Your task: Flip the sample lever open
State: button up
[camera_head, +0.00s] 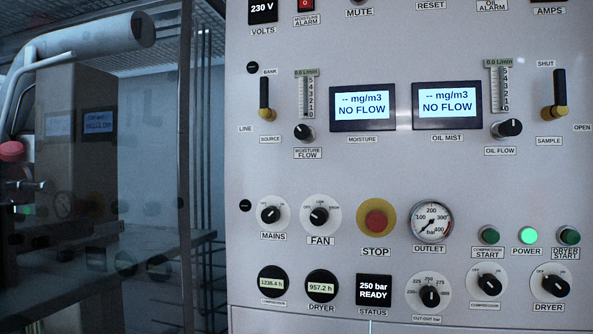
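The sample lever (559,94) is at the upper right of the panel, above the SAMPLE label. It has a black handle and a brass-coloured pivot at its lower end. The handle stands upright, pointing at the SHUT label (545,63). The OPEN label (582,127) is to the right of the pivot. A dark, jointed end piece at the left edge looks like my gripper (36,186). It is far left of the lever and touches nothing on the panel that I can see. Its fingers are too dark and small to read.
A similar source lever (265,98) stands upright at the panel's left. The oil flow knob (507,128) and its flow tube (494,88) are left of the sample lever. Buttons and dryer knob (549,285) are below. A dark glass pane with reflections fills the left.

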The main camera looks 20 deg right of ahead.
aim_at(561, 109)
jog(key=z, duration=1.1)
jog(key=k, duration=0.5)
jog(key=u, duration=0.35)
